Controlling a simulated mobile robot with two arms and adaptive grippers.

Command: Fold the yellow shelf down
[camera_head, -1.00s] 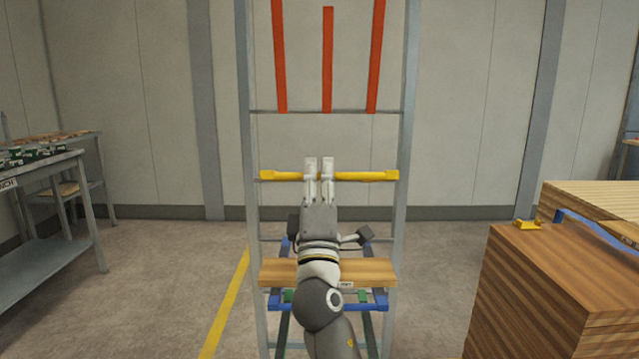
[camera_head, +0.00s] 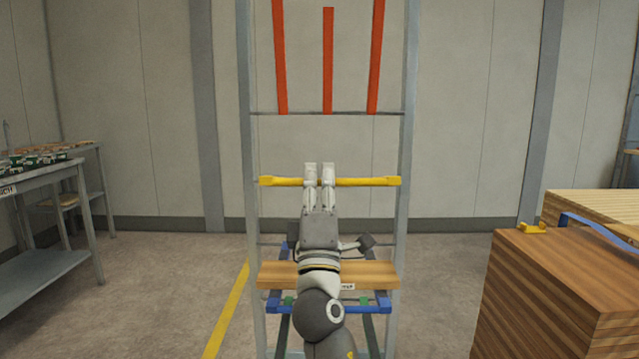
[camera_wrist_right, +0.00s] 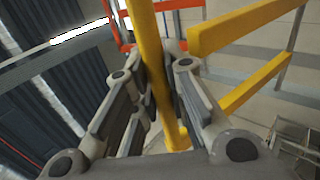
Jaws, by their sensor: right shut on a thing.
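The yellow shelf shows in the head view as a horizontal yellow bar (camera_head: 365,181) across the grey rack. In the right wrist view the yellow bar (camera_wrist_right: 150,60) runs between the fingers, with other yellow shelf arms (camera_wrist_right: 245,25) to the right. My right gripper (camera_head: 319,172) is shut on the yellow bar near its middle. It also shows in the right wrist view (camera_wrist_right: 160,75), with a finger on each side of the bar. My left gripper is not in view.
The rack's grey uprights (camera_head: 246,150) stand on both sides of my right arm. Red bars (camera_head: 327,60) stand upright above. A wooden board (camera_head: 380,274) lies on the blue frame (camera_head: 375,305) below. A stack of boards (camera_head: 540,290) stands at right, a grey bench (camera_head: 50,190) at left.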

